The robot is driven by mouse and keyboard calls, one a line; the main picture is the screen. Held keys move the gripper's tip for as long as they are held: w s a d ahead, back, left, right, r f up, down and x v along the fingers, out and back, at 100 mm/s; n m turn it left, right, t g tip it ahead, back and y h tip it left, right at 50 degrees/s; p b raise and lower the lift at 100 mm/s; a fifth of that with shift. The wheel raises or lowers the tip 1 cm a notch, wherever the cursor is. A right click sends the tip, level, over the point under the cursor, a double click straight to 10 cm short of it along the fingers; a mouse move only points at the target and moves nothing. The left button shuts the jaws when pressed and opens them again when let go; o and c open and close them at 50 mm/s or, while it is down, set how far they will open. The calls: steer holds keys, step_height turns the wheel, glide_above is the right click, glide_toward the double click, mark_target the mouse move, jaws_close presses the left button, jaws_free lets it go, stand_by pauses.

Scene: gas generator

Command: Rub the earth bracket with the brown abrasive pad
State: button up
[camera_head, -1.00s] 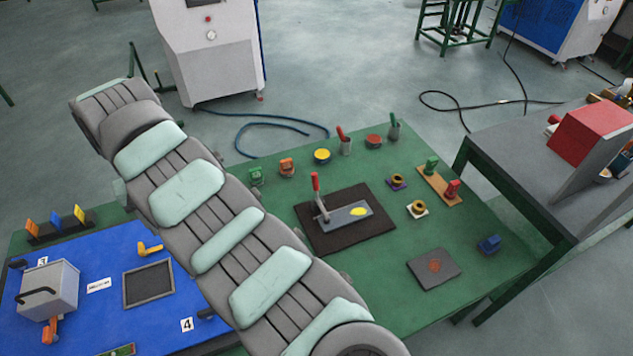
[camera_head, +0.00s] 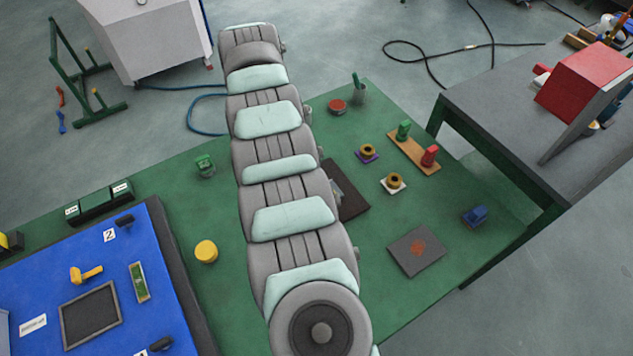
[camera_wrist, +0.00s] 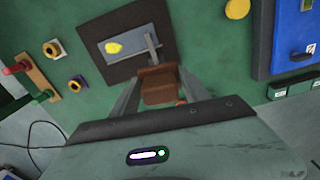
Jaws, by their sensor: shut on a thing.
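My gripper (camera_wrist: 160,90) is shut on the brown abrasive pad (camera_wrist: 158,84), a brown block between its fingers in the wrist view. Beyond the pad lies a grey metal plate (camera_wrist: 130,46) with a yellow patch, under a lever clamp (camera_wrist: 152,47) on a dark mat (camera_wrist: 92,62). A separate grey plate with a rust-coloured patch (camera_head: 417,250) lies on the green table. I cannot tell which plate is the earth bracket. The pad appears near the clamp mat's edge; contact is not clear. In the head view my arm hides the gripper, the pad and most of the mat.
A wooden strip with green and red posts (camera_head: 414,153), small ring-like parts (camera_head: 394,182) and a blue block (camera_head: 475,215) stand on the green table (camera_head: 455,262). A yellow round thing (camera_head: 206,251) is left of my arm, beside a blue board (camera_head: 40,272).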

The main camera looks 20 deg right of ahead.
steer(key=shift+d+f+b, duration=0.15)
steer(key=shift+d+f, duration=0.15)
steer(key=shift+f, duration=0.25)
steer(key=shift+d+f+b, duration=0.15)
steer(key=shift+d+f, duration=0.1)
steer(key=shift+f, duration=0.25)
steer(key=shift+s+d+f, duration=0.2)
steer(key=shift+d+f, duration=0.35)
steer(key=shift+d, duration=0.05)
steer(key=shift+d+f+b, duration=0.15)
steer(key=shift+f+b, duration=0.05)
steer(key=shift+b, duration=0.1)
steer(key=shift+d+f, duration=0.1)
steer(key=shift+f, duration=0.05)
steer(key=shift+d+f+b, duration=0.45)
steer(key=shift+d+f, duration=0.15)
steer(key=shift+f, duration=0.3)
steer(key=shift+s+d+f, duration=0.1)
steer(key=shift+d+f, duration=0.15)
steer(key=shift+f, duration=0.05)
steer(key=shift+f, duration=0.1)
